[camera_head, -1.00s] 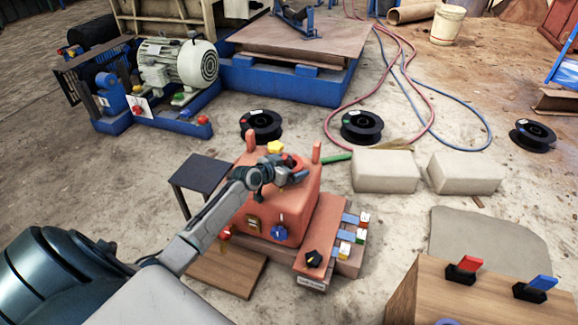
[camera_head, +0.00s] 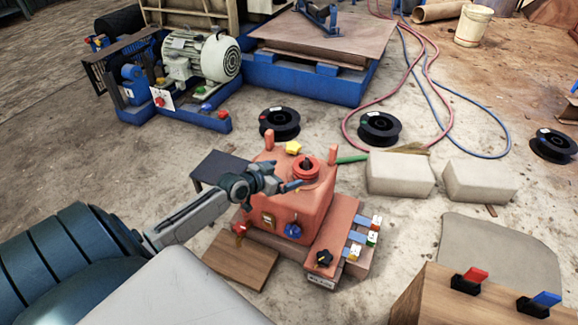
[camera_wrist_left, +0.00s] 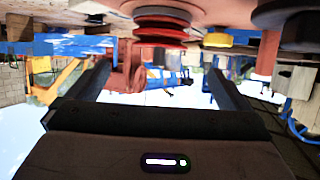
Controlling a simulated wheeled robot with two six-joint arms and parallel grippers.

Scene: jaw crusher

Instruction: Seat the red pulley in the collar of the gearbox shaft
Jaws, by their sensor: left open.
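The red pulley (camera_head: 305,168) stands on top of the orange-red gearbox (camera_head: 312,212), towards its right side. It looks upright, with a dark hole in its top. The collar and the shaft under it are hidden, so I cannot tell how deep it sits. My left gripper (camera_head: 291,186) is open and empty, just left of and in front of the pulley, apart from it. In the left wrist view the scene is upside down; the grooved pulley (camera_wrist_left: 162,24) shows beyond and above the open jaws (camera_wrist_left: 160,72).
A yellow knob (camera_head: 293,147) and two orange posts rise from the gearbox top. A dark side table (camera_head: 218,168) stands left of it. Black spools (camera_head: 379,128) and pale blocks (camera_head: 400,174) lie behind and right. A wooden box with switches (camera_head: 440,300) is front right.

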